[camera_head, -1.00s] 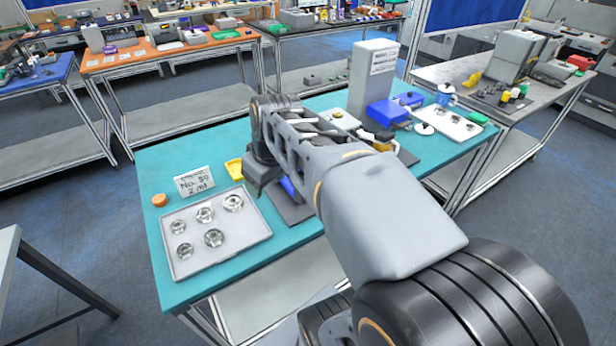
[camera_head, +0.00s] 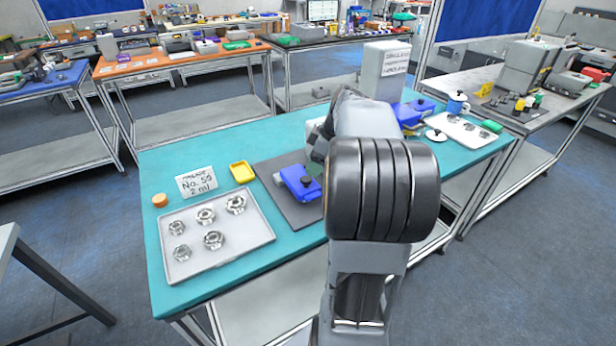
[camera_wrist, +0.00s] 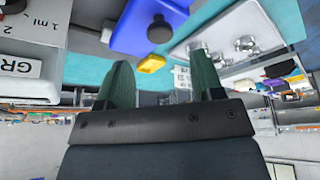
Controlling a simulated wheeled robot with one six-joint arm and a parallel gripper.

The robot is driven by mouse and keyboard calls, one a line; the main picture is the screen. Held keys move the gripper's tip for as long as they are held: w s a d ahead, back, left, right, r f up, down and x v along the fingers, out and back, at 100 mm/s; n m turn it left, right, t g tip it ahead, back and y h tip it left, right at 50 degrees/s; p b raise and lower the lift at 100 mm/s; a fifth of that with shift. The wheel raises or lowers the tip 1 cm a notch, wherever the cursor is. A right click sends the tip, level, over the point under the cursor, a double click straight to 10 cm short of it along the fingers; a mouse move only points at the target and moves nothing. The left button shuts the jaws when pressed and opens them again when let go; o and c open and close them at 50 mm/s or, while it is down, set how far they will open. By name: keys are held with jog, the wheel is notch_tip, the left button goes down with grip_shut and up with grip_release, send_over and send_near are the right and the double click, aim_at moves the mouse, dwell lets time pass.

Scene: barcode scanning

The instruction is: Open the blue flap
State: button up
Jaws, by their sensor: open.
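A blue flap (camera_head: 296,183) with a round dark knob lies on a dark grey mat (camera_head: 268,178) in the head view. Whether it stands shut or ajar is hard to tell. The wrist view shows the blue flap (camera_wrist: 138,30) at the top centre, beyond my gripper's fingertips. My gripper (camera_wrist: 165,78) is open, with two dark green fingers and nothing between them. The fingers are apart from the flap. In the head view my own arm hides most of my gripper, which is behind and right of the flap.
Left of the mat are a yellow dish (camera_head: 242,172), a label card (camera_head: 197,183) and a white tray (camera_head: 180,262) of metal nuts.

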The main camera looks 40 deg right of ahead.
aim_at(307, 178)
jog(key=shift+x, duration=3)
grip_shut()
